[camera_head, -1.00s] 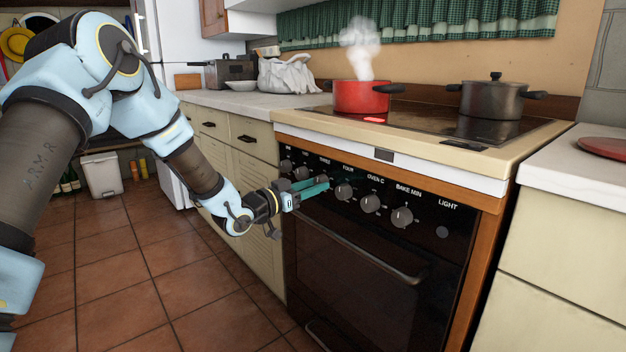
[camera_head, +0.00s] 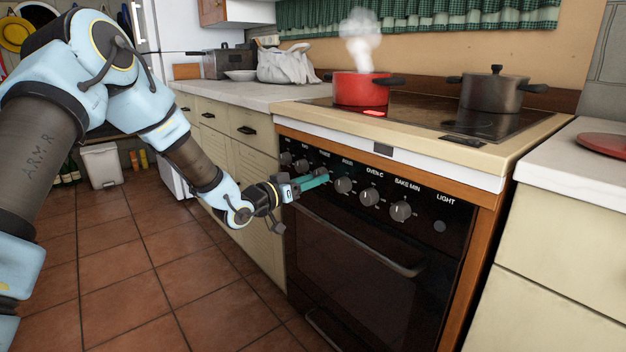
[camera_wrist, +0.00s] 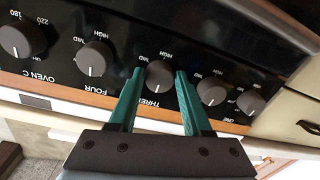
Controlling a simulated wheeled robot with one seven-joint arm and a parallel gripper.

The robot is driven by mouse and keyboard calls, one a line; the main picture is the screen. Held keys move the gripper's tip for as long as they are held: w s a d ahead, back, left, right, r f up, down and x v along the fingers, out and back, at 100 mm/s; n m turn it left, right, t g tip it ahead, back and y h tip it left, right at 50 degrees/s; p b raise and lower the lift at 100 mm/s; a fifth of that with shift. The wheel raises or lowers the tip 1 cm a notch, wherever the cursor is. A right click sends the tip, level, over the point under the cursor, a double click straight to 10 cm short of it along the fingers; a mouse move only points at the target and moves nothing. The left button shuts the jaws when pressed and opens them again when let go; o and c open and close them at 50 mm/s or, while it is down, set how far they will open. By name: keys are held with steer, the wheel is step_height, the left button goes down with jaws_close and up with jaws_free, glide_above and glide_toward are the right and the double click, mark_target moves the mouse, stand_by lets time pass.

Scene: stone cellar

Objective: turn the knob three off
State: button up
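Knob three (camera_wrist: 159,74) is a dark round knob on the black oven panel, under the label "THREE", which appears upside down in the wrist view. A pale mark shows near its lower edge in that view. My gripper (camera_wrist: 156,92) is open, with one teal finger on each side of this knob. I cannot tell whether the fingers touch it. In the head view my gripper (camera_head: 314,182) reaches the panel from the left, and its fingers overlap and partly cover the knob.
Knob four (camera_wrist: 95,58) and the oven C knob (camera_wrist: 22,40) sit to the left in the wrist view; two more knobs sit to the right. The oven handle (camera_head: 375,255) juts out below. A steaming red pot (camera_head: 360,90) and a dark pot (camera_head: 493,92) stand on the hob.

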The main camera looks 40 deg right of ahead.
steer(key=o, duration=0.4)
steer(key=shift+c, duration=0.2)
steer(key=a, duration=1)
steer(key=shift+a, duration=0.4)
